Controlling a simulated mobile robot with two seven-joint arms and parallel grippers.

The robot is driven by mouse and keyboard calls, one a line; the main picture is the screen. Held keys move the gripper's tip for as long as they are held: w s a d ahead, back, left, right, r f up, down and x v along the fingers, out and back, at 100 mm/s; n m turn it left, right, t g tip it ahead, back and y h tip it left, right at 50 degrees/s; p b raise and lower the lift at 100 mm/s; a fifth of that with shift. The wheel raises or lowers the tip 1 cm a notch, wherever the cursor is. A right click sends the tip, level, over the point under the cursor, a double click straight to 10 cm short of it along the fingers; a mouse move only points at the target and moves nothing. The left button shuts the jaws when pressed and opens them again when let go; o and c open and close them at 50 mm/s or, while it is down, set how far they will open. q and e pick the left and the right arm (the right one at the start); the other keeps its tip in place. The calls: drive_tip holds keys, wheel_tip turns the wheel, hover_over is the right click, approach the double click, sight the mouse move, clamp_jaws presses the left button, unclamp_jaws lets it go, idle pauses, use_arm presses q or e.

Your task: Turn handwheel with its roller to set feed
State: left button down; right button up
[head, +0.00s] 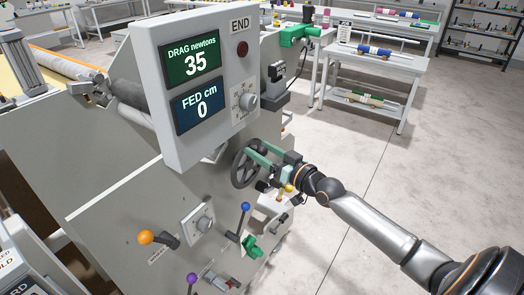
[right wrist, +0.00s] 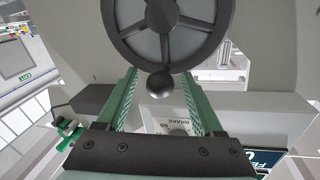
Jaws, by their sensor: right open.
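The dark handwheel (head: 237,170) is on the side of the machine below the display box. In the right wrist view the handwheel (right wrist: 118,42) fills the top, with spokes and a black ball knob (right wrist: 162,88) at its lower rim. My right gripper (head: 258,158), with green fingers, is at the wheel. In the right wrist view its open fingers (right wrist: 163,92) stand on either side of the knob, with gaps showing. A grey roller (head: 128,94) runs behind the display box, which hides part of it. My left gripper is not in view.
The display box (head: 153,88) reads drag 35 newtons and fed 0 cm. Below the wheel stand an orange-knobbed lever (head: 146,237), a blue-knobbed lever (head: 245,207) and a green handle (head: 252,246). Open floor (head: 350,150) lies to the right, with worktables beyond.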

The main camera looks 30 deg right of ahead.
clamp_jaws()
idle(0.4)
idle(0.9)
